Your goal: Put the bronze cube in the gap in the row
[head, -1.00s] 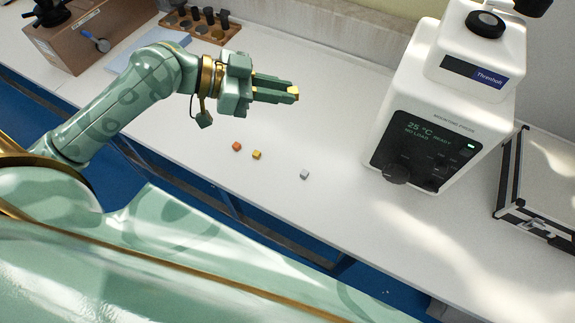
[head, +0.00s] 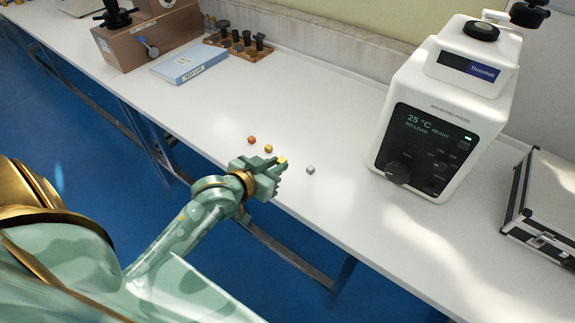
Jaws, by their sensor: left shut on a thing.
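The bronze cube (head: 282,160) shows as a small golden face at the fingertips of my left gripper (head: 278,165), which is shut on it. Most of the cube is hidden by the fingers. The row on the white bench has an orange-red cube (head: 251,139), a yellow cube (head: 268,148) and a grey cube (head: 310,169). The held cube appears in the gap between the yellow and grey cubes, nearer the yellow one. I cannot tell whether it touches the bench. My right gripper is not in view.
A white mounting press (head: 440,115) stands to the right, with a metal-edged case (head: 545,205) beyond it. A blue box (head: 190,62), a brown machine (head: 150,35) and a wooden rack (head: 238,46) stand at the back left. The bench (head: 330,110) behind the row is clear.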

